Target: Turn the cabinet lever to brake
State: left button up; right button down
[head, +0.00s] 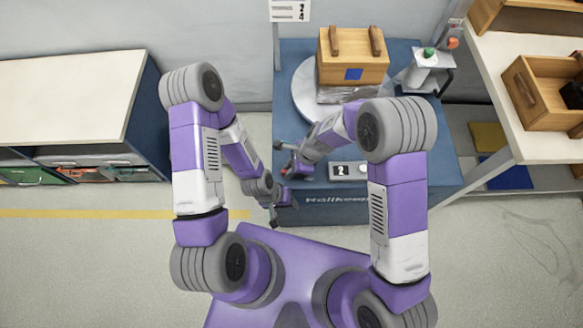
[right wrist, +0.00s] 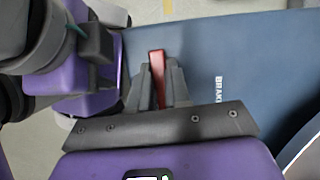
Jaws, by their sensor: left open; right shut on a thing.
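The red cabinet lever (right wrist: 157,72) shows in the right wrist view between the fingers of my right gripper (right wrist: 158,90), which is shut on it. The word BRAKE (right wrist: 219,97) is printed on the blue surface to the right of the lever. In the head view my right gripper (head: 287,160) is at the left edge of the blue cabinet (head: 440,165), and it mostly hides the lever. My left gripper (head: 279,206) is open, just below it, by the cabinet's front left corner.
A wooden box (head: 352,68) with a blue square stands on a round white turntable (head: 302,95) at the cabinet's back. Shelves (head: 75,90) stand left and a bench (head: 535,140) right.

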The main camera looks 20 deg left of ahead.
jog(key=n+g+p, duration=0.1)
jog(key=n+p, duration=0.1)
jog(key=shift+w+f+n+h, duration=0.1)
jog(key=shift+n+h, duration=0.2)
jog(key=shift+h, duration=0.1)
jog(key=n+g+p, duration=0.1)
jog(key=n, duration=0.2)
jog(key=shift+w+a+f+n+h, duration=0.1)
jog(key=shift+n+h, duration=0.2)
jog(key=shift+h, duration=0.1)
jog(key=n, duration=0.2)
jog(key=n+h, duration=0.1)
jog(key=n, duration=0.1)
jog(key=shift+w+a+f+n+g+h, duration=0.1)
jog(key=shift+a+n+g+h, duration=0.1)
jog(key=shift+n+g+h, duration=0.15)
jog(key=n, duration=0.2)
jog(key=n+h+b, duration=0.1)
jog(key=n, duration=0.1)
jog(key=n+h, duration=0.1)
jog(key=n, duration=0.1)
jog(key=shift+a, duration=0.25)
jog(key=shift+n+h, duration=0.25)
jog(key=shift+n, duration=0.1)
jog(key=c, duration=1.1)
grip_release()
jog(key=shift+w, duration=0.1)
jog(key=shift+a, duration=0.1)
